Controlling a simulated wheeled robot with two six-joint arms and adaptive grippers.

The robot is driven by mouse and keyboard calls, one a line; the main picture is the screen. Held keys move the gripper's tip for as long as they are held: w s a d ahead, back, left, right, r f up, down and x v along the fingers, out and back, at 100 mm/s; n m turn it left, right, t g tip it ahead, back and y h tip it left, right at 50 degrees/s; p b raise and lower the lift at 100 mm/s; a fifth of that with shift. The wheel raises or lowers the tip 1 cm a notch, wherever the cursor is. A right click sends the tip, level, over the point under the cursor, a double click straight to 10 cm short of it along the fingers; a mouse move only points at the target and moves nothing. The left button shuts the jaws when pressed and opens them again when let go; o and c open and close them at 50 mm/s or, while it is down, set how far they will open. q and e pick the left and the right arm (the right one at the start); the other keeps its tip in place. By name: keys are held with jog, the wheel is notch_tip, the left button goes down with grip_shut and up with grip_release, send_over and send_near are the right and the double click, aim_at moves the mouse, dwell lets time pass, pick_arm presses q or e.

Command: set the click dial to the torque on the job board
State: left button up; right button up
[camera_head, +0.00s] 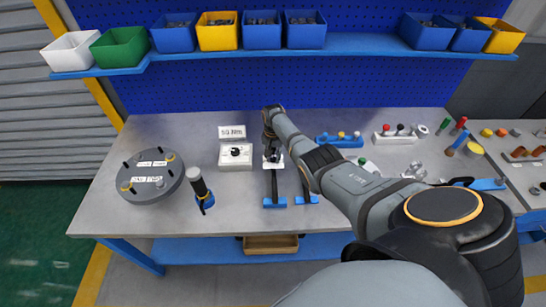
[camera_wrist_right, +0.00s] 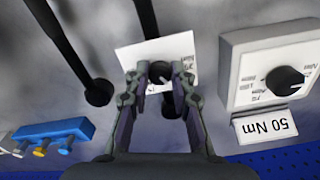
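A white card reading "50 Nm" (camera_head: 232,132) stands behind a white box (camera_head: 235,163) with a black dial knob (camera_head: 235,152). In the right wrist view the box (camera_wrist_right: 237,65), its knob (camera_wrist_right: 284,79) and the card (camera_wrist_right: 265,127) are at the right, clear of my fingers. My right gripper (camera_head: 272,152) is to the right of the box. In its wrist view my open fingers (camera_wrist_right: 160,72) straddle a black knob on a small white marked plate (camera_wrist_right: 180,48), with no clear grip on it. My left gripper is out of view.
Long black-handled tools (camera_head: 275,185) in blue holders lie below my right gripper. A grey round flanged shell (camera_head: 150,190) is at the left, with an upright black-handled tool (camera_head: 199,185) beside it. A blue rack (camera_head: 340,141) is to the right. Bins line the shelf.

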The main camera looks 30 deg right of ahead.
aim_at(273, 159)
jog(key=o, duration=0.4)
notch_tip(273, 159, up, 12)
dwell(0.4)
dwell(0.4)
